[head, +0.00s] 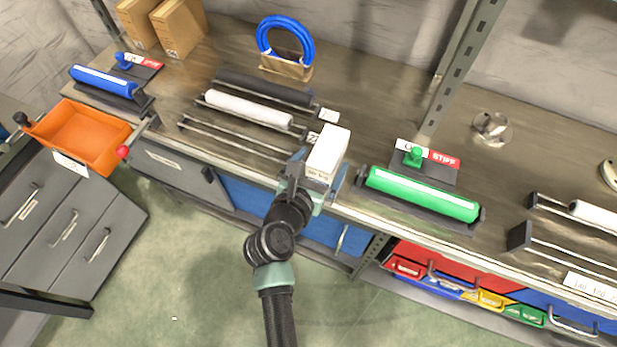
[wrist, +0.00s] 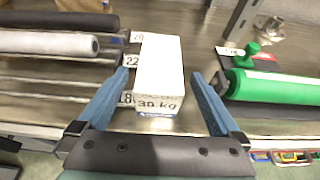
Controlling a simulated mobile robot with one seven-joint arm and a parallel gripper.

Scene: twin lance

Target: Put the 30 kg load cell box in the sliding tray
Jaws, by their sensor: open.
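The white load cell box (head: 328,150) stands near the front edge of the workbench. In the wrist view the box (wrist: 160,70) shows a "30 kg" label on the face toward me. My gripper (head: 314,180) is at the box's near end. In the wrist view my gripper (wrist: 160,80) is open, with one blue finger on each side of the box and visible gaps to both. An orange open tray (head: 117,133) sits at the far left by grey drawers and looks empty. I cannot tell for sure that it is the sliding tray.
A white roller (head: 248,108) and a dark roller lie left of the box. A green roller (head: 422,194) lies close on its right. A blue roller (head: 104,80) is near the orange tray. A metal upright (head: 462,65) rises behind. Open floor lies in front.

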